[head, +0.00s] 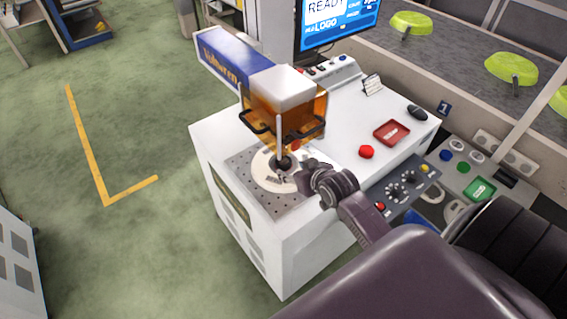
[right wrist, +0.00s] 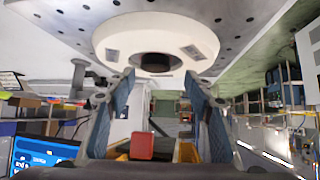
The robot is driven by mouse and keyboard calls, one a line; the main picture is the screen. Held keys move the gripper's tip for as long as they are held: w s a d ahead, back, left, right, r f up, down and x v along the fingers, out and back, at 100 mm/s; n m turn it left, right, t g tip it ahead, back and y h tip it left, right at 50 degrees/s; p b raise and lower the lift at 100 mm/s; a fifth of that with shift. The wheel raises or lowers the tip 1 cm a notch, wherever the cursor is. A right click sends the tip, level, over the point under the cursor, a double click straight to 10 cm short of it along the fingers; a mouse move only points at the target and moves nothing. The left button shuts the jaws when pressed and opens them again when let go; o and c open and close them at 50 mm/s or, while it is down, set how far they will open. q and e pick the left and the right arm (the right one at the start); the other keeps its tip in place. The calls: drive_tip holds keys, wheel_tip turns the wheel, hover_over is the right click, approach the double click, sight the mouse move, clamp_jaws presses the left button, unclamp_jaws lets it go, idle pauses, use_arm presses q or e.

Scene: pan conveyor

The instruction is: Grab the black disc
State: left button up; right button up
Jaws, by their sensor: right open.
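A small black disc (head: 283,162) sits at the centre of a round white plate (head: 265,174) on the machine's perforated bed. In the right wrist view the black disc (right wrist: 155,63) shows at the middle of the white plate (right wrist: 118,42), beyond my fingertips. My right gripper (head: 303,174) is just to the right of the disc, over the plate's right side. In the right wrist view its two blue-padded fingers (right wrist: 158,100) are apart with nothing between them. The disc appears outside the grip. My left gripper is not in view.
An amber guard (head: 285,108) and a rod hang close above the disc. A red button (head: 366,152), a red tray (head: 391,132) and a black mouse (head: 417,112) are on the white cabinet top. Green pans (head: 511,69) lie on the conveyor behind.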

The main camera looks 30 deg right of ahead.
sight(284, 161)
drive_tip(key=shift+w+d+f, duration=0.1)
drive_tip(key=shift+w+d, duration=0.25)
drive_tip(key=shift+w, duration=0.2)
drive_tip(key=shift+p+x, duration=0.5)
drive_tip(key=shift+x, duration=3)
drive_tip(key=shift+w+d+r, duration=0.15)
drive_tip(key=shift+d+r, duration=0.05)
drive_tip(key=shift+r, duration=0.05)
drive_tip(key=c, duration=1)
